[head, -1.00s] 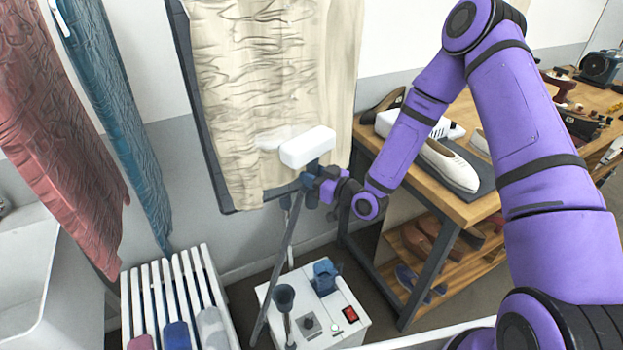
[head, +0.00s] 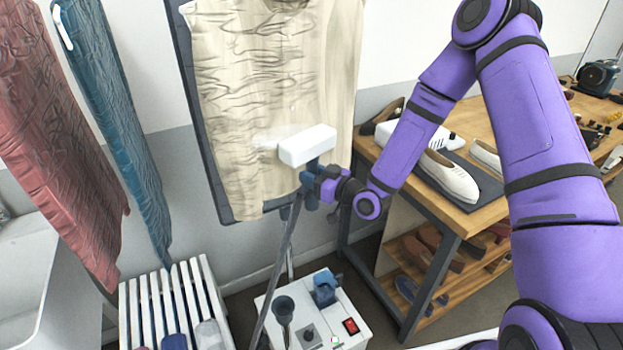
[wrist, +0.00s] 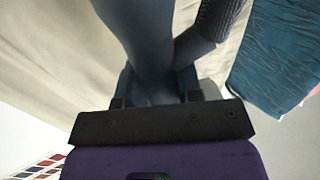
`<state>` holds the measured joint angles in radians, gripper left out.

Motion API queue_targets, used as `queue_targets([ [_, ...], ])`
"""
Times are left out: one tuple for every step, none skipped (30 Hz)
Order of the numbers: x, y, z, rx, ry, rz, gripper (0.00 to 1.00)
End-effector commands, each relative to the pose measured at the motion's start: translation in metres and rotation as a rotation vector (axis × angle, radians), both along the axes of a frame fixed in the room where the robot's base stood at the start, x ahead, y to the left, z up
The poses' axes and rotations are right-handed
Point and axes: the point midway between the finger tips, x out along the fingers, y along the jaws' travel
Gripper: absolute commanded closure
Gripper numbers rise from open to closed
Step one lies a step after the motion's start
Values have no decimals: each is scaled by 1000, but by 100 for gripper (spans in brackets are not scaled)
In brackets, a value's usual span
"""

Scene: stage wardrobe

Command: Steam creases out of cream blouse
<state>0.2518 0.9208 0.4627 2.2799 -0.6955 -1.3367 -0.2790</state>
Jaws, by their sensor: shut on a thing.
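The cream blouse (head: 225,110) hangs flat against a dark-edged board on the wall. Creases run across its left and middle parts, while a strip down its right side looks smooth. My gripper (head: 312,188) is shut on the blue-grey handle of a steamer with a white head (head: 308,146). The head is at the blouse's lower right, with a faint white puff of steam at its left. I cannot tell whether it touches the cloth. In the wrist view the handle (wrist: 150,45) fills the space between my fingers, and the ribbed hose (wrist: 218,20) runs beside it.
The white steamer base (head: 335,318) with a red switch stands on the floor below, its hose rising to the handle. Red (head: 50,130) and teal (head: 115,120) creased garments hang left. A white slatted rack (head: 160,300) is below them. A wooden shoe bench (head: 480,215) stands right.

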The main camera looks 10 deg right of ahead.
Motion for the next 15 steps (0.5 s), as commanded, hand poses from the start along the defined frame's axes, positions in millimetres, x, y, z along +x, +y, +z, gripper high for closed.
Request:
queue_targets([
  [0,0,3,1,-2,0,100],
  [0,0,4,1,-2,0,100],
  [0,0,6,1,-2,0,100],
  [0,0,8,1,-2,0,100],
  [0,0,9,1,-2,0,100],
  [0,0,11,1,-4,0,100],
  [0,0,13,1,-4,0,100],
  [1,0,14,1,-4,-1,100],
  [1,0,16,0,-3,-1,100],
  [1,0,17,0,-3,-1,100],
  [1,0,18,0,-3,-1,100],
  [1,0,20,0,-3,-1,100],
  [1,0,21,0,-3,-1,100],
  [1,0,22,-1,-2,-1,100],
  [1,0,24,-1,-2,-1,100],
])
